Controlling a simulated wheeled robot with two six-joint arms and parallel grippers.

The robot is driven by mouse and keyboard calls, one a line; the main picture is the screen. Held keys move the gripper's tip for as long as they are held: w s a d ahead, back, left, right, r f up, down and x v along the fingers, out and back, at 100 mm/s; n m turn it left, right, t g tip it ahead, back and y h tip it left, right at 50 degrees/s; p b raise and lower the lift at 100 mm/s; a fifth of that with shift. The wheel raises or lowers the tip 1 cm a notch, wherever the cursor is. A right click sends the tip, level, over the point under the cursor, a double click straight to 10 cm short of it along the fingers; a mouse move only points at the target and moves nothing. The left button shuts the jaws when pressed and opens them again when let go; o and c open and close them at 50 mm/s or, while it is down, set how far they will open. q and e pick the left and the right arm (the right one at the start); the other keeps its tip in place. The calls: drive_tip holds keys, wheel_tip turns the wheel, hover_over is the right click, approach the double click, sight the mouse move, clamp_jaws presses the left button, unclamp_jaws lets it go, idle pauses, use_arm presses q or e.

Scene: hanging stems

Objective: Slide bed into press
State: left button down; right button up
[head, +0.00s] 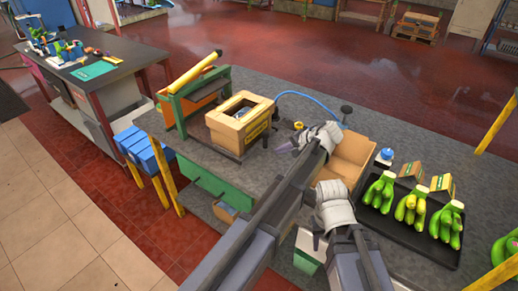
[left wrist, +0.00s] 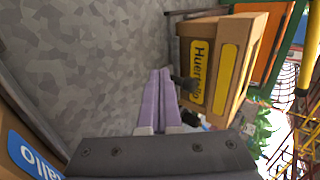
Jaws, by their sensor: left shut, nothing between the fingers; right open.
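The press (head: 180,110) is a green frame with a yellow lever bar, at the back left of the grey bench. Just right of it, an open cardboard box (head: 222,128) sits on a dark bed (head: 252,150), mostly hidden under the box. The box, labelled "Huertello", also shows in the left wrist view (left wrist: 228,62), with a dark knob (left wrist: 190,88) beside it. My left gripper (head: 284,149) is shut and empty, its purple fingers (left wrist: 160,75) just short of the box and knob. My right gripper (head: 322,228) is open, low at the bench's front; its fingertips are hard to make out.
A brown cardboard box (head: 352,152) stands right of my left gripper. A black tray (head: 395,232) of green and yellow bananas lies farther right. A blue hose (head: 308,96) curves behind the box. Blue crates (head: 143,150) stand left of the bench.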

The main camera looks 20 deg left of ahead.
sight(250, 153)
use_arm(q)
drive_tip(key=b+x, duration=0.7)
drive_tip(key=x, duration=0.3)
drive_tip(key=shift+f, duration=0.25)
drive_tip(key=shift+w+a+r, duration=0.15)
drive_tip(key=shift+w+a, duration=0.05)
drive_tip(key=shift+a, duration=0.35)
drive_tip(key=shift+w+a+r, duration=0.1)
drive_tip(key=shift+w+a, duration=0.1)
drive_tip(key=shift+a, duration=0.35)
drive_tip(key=shift+w+a, duration=0.25)
drive_tip(key=shift+a, duration=0.55)
drive_tip(key=shift+a, duration=0.1)
